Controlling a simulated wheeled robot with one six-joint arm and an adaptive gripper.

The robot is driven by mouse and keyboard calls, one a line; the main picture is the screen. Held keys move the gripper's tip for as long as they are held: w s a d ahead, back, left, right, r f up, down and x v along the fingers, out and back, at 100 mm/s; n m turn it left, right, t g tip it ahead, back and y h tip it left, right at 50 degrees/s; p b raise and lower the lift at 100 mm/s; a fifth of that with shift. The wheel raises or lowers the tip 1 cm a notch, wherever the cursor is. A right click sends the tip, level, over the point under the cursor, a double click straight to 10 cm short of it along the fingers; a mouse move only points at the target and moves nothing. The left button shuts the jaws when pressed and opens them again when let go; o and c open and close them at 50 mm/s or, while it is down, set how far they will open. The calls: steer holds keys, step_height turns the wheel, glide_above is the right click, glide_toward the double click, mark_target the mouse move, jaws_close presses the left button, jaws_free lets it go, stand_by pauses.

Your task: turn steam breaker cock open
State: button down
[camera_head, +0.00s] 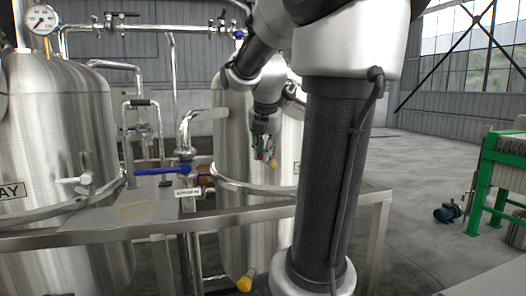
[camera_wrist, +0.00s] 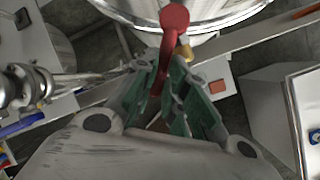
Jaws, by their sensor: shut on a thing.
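A red lever (camera_wrist: 168,50) with a round red hub shows at the top middle of the wrist view. It looks like the handle of the steam breaker cock, but no label on it can be read. My gripper (camera_wrist: 174,88) has its green-padded fingers on both sides of the lever and is shut on it. In the head view my gripper (camera_head: 264,148) is small, in front of the middle steel tank (camera_head: 230,130), with a bit of red at its tips. The cock's body is mostly hidden.
A blue lever (camera_head: 165,170) sits on pipework left of my gripper, above a steel railing (camera_head: 250,213). A large tank (camera_head: 55,130) with a gauge (camera_head: 41,19) stands at left. A green-framed unit (camera_head: 500,170) stands at right, with open floor before it.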

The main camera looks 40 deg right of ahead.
steer(key=c, duration=1.5)
jaws_free()
steer(key=shift+o, duration=0.2)
steer(key=shift+s+a+r, duration=0.15)
steer(key=shift+r, duration=0.4)
steer(key=s+a+r, duration=0.1)
steer(key=s+a, duration=0.6)
steer(key=s, duration=0.3)
steer(key=shift+s+a+r, duration=0.2)
steer(key=shift+a+r, duration=0.15)
